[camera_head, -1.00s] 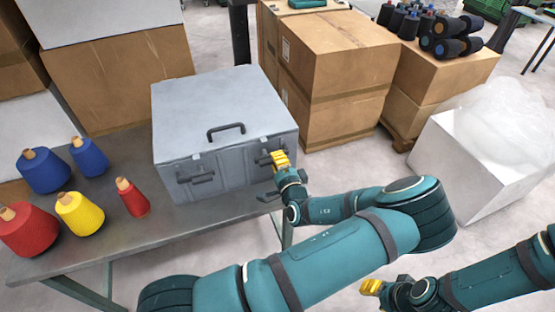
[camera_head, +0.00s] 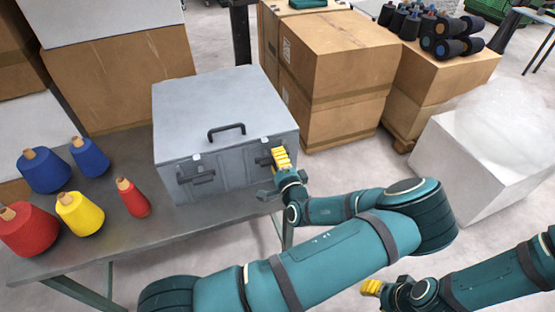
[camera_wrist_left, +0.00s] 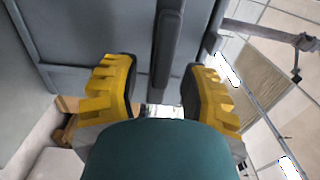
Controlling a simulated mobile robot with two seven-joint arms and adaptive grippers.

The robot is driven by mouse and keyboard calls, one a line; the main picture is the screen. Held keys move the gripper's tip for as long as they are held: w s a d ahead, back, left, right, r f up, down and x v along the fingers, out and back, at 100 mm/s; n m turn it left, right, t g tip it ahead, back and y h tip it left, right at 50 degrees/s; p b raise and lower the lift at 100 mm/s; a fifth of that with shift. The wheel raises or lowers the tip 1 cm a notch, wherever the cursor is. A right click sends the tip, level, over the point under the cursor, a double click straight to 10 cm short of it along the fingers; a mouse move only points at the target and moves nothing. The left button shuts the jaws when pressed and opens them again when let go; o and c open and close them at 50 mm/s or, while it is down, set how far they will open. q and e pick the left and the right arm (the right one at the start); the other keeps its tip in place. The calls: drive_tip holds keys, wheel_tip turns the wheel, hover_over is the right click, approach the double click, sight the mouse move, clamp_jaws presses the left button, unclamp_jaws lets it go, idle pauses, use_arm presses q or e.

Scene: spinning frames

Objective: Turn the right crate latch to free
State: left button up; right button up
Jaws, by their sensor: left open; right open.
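The grey crate (camera_head: 222,107) stands closed on the table, with a dark handle on its lid. Its left latch (camera_head: 197,173) lies about level on the front face. The right latch (camera_head: 265,158) is partly hidden by my left gripper (camera_head: 283,158). In the left wrist view a dark bar, the right latch (camera_wrist_left: 166,50), lies between the two yellow fingers of my left gripper (camera_wrist_left: 159,92). The fingers are open, with a gap on each side of the bar. My right gripper (camera_head: 372,287) is open and empty at the lower right, away from the crate.
Yarn cones in red (camera_head: 28,230), yellow (camera_head: 80,214) and blue (camera_head: 44,172) stand on the left of the table (camera_head: 165,232). Cardboard boxes (camera_head: 335,70) stand behind the crate. A white bin (camera_head: 470,170) is at the right.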

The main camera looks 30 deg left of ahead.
use_arm(q)
drive_tip(key=v, duration=1.2)
drive_tip(key=shift+a, duration=0.1)
